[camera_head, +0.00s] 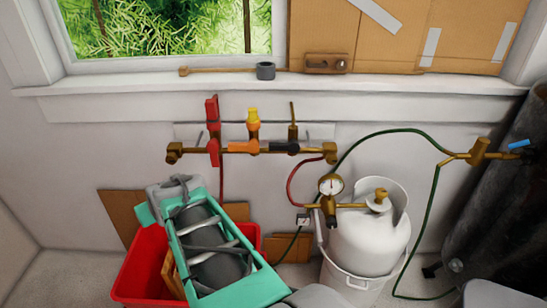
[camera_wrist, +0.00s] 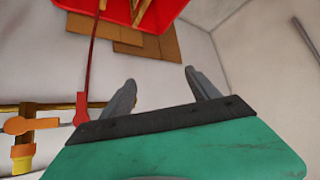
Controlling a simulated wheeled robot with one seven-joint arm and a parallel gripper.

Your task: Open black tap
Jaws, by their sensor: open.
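The black tap (camera_head: 284,147) is on a brass manifold pipe (camera_head: 315,150) on the wall below the window sill. Its short black handle lies along the pipe, right of the orange and yellow tap (camera_head: 253,130). A red tap (camera_head: 212,132) with an upright handle is at the left. My gripper (camera_head: 173,183) is lower left of the manifold, apart from it. In the wrist view my gripper (camera_wrist: 160,76) has its two fingers spread with nothing between them. The red tap (camera_wrist: 81,110) and orange tap (camera_wrist: 30,124) show at the left there; the black tap is out of that view.
A red box (camera_head: 140,262) with cardboard stands below my arm. A white gas cylinder (camera_head: 368,240) with a gauge (camera_head: 330,186) stands to the right, joined by red and green hoses (camera_head: 345,160). A dark tank (camera_head: 500,200) is at the far right. The wall left of the manifold is clear.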

